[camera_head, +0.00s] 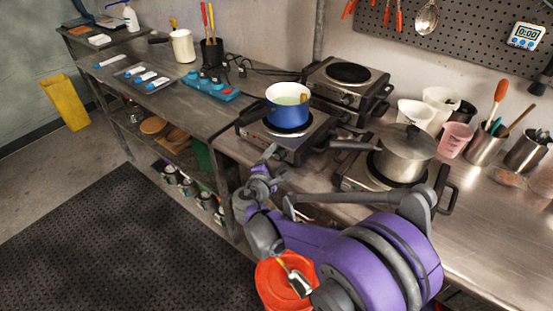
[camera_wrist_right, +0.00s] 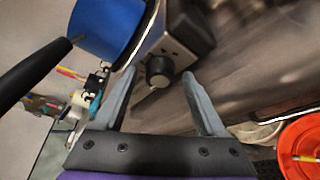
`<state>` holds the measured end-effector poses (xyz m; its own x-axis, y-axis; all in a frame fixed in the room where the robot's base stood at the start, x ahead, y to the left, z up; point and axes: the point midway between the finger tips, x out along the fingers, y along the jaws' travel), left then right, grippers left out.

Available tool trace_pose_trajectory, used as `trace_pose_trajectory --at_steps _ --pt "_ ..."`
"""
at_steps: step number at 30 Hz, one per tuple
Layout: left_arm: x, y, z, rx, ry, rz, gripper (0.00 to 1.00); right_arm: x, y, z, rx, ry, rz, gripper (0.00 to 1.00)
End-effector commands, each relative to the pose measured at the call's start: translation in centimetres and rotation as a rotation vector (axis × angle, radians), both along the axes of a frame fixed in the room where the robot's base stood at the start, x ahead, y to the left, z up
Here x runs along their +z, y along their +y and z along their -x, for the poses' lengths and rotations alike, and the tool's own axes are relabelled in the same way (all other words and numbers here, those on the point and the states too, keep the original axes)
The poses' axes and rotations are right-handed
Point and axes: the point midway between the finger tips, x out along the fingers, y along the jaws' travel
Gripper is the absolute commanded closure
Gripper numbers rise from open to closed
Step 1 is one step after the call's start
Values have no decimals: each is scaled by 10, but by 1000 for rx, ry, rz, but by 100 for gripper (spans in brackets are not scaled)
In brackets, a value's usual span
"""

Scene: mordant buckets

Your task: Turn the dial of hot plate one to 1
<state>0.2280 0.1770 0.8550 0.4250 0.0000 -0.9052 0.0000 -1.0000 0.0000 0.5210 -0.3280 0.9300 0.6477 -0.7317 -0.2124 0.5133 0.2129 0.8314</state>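A hot plate (camera_head: 303,147) bears a blue pot (camera_head: 287,116) and stands near the bench's front edge. I read no number on it. Its round black dial (camera_wrist_right: 159,70) shows on the front panel in the right wrist view, with the pot's blue side (camera_wrist_right: 105,28) above left. My right gripper (camera_head: 268,168) is at the front of this hot plate in the head view. In the right wrist view its fingers (camera_wrist_right: 158,78) are open and apart, one on each side of the dial, with gaps showing. The dial's setting is too small to read. My left gripper is not in view.
A second hot plate (camera_head: 350,182) with a lidded steel pot (camera_head: 404,156) stands to the right. Stacked hot plates (camera_head: 347,88) stand behind. The blue pot's black handle (camera_wrist_right: 28,72) sticks out near the gripper. An orange bucket (camera_head: 270,286) is below the arm.

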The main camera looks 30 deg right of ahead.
Motion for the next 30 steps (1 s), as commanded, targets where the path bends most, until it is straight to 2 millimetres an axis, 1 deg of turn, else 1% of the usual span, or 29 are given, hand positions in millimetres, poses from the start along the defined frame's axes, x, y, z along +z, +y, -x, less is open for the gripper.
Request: trace_pose_trajectory --at_steps 1,5,6,8,9,11,12,22,30 --pt "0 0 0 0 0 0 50 0 0 0 0 0 0 37" --pt "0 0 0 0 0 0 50 0 0 0 0 0 0 61" --pt "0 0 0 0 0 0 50 0 0 0 0 0 0 68" --pt "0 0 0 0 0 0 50 0 0 0 0 0 0 79" --pt "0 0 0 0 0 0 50 0 0 0 0 0 0 86" --pt "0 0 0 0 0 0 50 0 0 0 0 0 0 97" --pt "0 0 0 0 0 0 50 0 0 0 0 0 0 100" --pt "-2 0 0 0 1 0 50 -1 0 1 1 -38 -16 100" --pt "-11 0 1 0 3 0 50 -4 0 1 0 -189 -78 100"
